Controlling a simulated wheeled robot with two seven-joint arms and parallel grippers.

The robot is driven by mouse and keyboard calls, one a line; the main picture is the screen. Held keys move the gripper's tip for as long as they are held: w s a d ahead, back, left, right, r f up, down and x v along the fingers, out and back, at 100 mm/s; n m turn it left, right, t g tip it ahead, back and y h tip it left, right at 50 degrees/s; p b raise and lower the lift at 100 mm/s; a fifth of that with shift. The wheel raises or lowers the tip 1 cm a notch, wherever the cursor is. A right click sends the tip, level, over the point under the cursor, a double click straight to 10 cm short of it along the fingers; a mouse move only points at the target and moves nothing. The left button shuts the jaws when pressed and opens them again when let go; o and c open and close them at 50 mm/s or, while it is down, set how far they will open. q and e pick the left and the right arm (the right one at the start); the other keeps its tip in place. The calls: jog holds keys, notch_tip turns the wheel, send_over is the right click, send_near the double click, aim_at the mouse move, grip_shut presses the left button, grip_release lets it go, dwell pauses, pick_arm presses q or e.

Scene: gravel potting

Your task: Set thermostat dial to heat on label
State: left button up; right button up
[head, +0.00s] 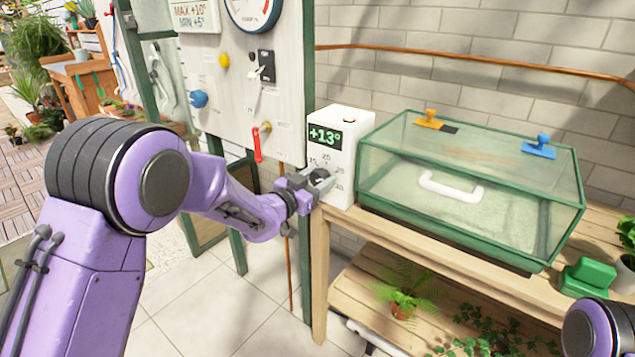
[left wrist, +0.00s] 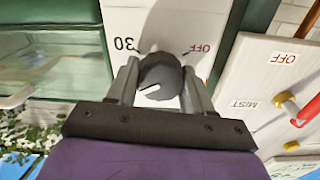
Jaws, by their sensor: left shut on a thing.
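The white thermostat box (head: 338,150) stands on the wooden bench, left of the glass case. Its green display (head: 324,138) reads +13°. My left gripper (head: 314,184) is at the front of the box, shut on the dark round dial (head: 320,174). In the left wrist view, the grey dial (left wrist: 161,77) sits between the two fingers, with numbers "30" and "OFF" on the scale around it. A pale notch shows on the dial. The label (head: 196,16) on the panel reads MAX +10° MIN +5°. My right gripper is out of view.
The green-framed glass case (head: 470,232) stands just right of the thermostat. The white control panel (head: 235,90), with a gauge, knobs and a red-handled lever (head: 258,145), is behind my left arm. A green block (head: 586,277) sits at the bench's right.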

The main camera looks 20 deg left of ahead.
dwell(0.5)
pick_arm(q)
jog(key=o, duration=1)
jog(key=shift+o, duration=0.2)
jog(key=b+v, duration=0.1)
jog(key=v, duration=0.9)
jog(key=shift+s+a, duration=0.15)
jog(key=shift+s, duration=0.1)
